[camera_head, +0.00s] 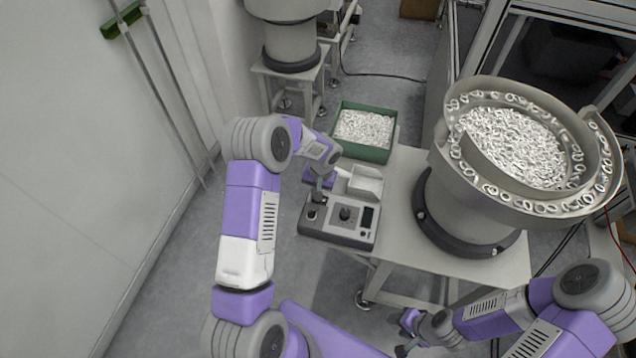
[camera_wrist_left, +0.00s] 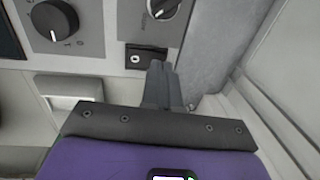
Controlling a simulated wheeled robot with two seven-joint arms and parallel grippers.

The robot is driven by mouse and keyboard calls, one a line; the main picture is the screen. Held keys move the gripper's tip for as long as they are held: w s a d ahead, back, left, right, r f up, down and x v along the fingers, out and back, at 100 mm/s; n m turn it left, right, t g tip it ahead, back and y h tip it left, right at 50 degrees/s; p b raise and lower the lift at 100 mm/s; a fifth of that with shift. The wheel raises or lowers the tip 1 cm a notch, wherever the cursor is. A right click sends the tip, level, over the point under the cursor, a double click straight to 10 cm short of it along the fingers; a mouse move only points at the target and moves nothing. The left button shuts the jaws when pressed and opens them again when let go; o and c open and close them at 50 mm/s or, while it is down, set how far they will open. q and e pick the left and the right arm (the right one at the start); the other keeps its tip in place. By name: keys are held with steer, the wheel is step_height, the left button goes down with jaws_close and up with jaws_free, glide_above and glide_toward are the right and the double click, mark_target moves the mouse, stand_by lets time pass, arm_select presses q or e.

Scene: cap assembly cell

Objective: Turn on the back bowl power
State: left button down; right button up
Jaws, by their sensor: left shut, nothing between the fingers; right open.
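The grey control box (camera_head: 338,233) sits at the left edge of the work table, with a dial (camera_head: 345,213) and a dark display (camera_head: 368,217) on top. My left gripper (camera_head: 318,195) is over the left part of this box. In the left wrist view its shut, empty fingers (camera_wrist_left: 160,72) are at the edge of a small black switch (camera_wrist_left: 146,58); I cannot tell whether they touch it. A large knob (camera_wrist_left: 55,20) and a smaller knob (camera_wrist_left: 165,8) show near the switch. My right gripper (camera_head: 402,346) is open at the bottom, away from the box.
A large bowl feeder (camera_head: 462,205) full of white rings stands right of the box. A second feeder (camera_head: 292,38) stands at the back. A green bin (camera_head: 378,154) of rings and a white scoop-like tray (camera_head: 366,182) lie behind the box.

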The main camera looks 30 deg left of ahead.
arm_select(q)
steer(key=shift+f, duration=0.55)
steer(key=shift+a+f+b, duration=0.15)
steer(key=shift+f+b, duration=0.2)
steer(key=shift+b, duration=0.1)
steer(key=shift+s+r, duration=0.1)
steer(key=shift+w+d+r, duration=0.15)
steer(key=shift+d, duration=0.25)
steer(key=shift+w+d+r, duration=0.1)
steer(key=shift+d+r, duration=0.05)
steer(key=shift+d, duration=0.2)
steer(key=shift+r, duration=0.1)
